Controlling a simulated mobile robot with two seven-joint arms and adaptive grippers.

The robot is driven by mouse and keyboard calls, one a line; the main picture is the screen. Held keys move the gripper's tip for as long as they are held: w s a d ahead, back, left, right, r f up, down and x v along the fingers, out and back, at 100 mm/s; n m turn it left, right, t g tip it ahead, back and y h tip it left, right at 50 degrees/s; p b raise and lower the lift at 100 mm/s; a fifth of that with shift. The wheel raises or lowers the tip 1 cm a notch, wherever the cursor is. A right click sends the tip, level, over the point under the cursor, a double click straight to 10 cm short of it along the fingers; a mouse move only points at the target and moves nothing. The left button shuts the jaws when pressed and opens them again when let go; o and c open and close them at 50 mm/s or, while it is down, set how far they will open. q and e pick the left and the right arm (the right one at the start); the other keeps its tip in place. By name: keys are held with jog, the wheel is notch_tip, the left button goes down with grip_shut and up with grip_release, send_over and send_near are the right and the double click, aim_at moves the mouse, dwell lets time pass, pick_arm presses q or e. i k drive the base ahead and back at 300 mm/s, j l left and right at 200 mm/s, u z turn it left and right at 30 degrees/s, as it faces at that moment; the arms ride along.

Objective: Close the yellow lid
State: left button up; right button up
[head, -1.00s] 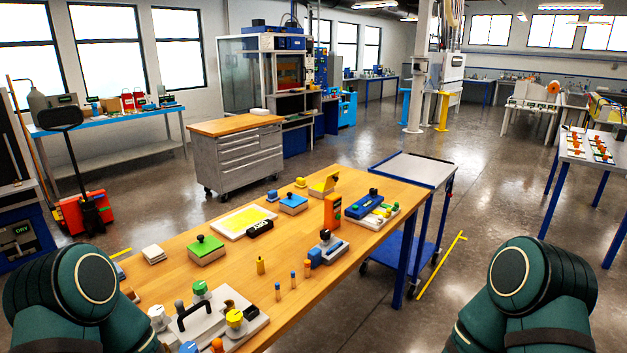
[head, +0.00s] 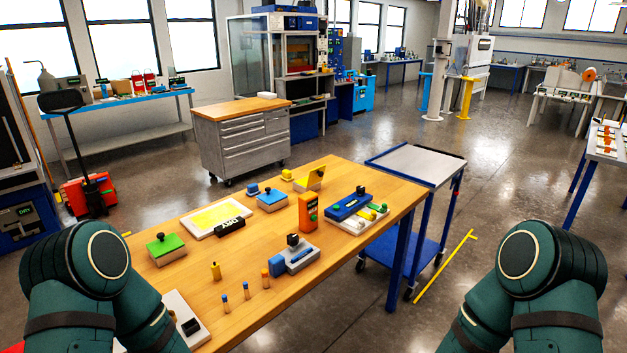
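The yellow lid (head: 317,177) stands tilted up, open, at the back of a small box (head: 307,187) near the far edge of the wooden table. Teal links of both my arms show at the lower left and lower right. Neither gripper is in view, so their state is hidden. No arm is close to the lid.
On the wooden table (head: 352,248) stand a blue-lidded box (head: 272,201) left of the yellow lid, a green-lidded box (head: 166,248), an orange device (head: 308,212) and a blue-topped block (head: 350,206). A cart (head: 416,164) stands beyond the table's right end. Open floor lies right.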

aim_at(316, 175)
jog(key=i+l+u, duration=0.1)
jog(key=u, duration=0.35)
jog(key=l+u, duration=0.25)
jog(key=u, duration=0.15)
jog(key=i+l+u, duration=0.1)
jog(key=l+u, duration=0.15)
jog(key=u, duration=0.2)
jog(key=l+u, duration=0.25)
jog(key=u, duration=0.15)
jog(key=l+u, duration=0.3)
jog(key=l, duration=0.15)
jog(key=k+l+u, duration=0.25)
jog(key=l, duration=0.2)
jog(key=k+l+u, duration=0.1)
jog(key=l, duration=0.2)
jog(key=l+u, duration=0.1)
jog(key=l, duration=0.25)
jog(key=k+l+u, duration=0.1)
jog(key=l, duration=0.2)
jog(key=k+l, duration=0.15)
jog(key=l, duration=0.15)
jog(key=k+l, duration=0.15)
jog(key=l, duration=0.15)
jog(key=k+l, duration=0.15)
jog(key=l, duration=0.2)
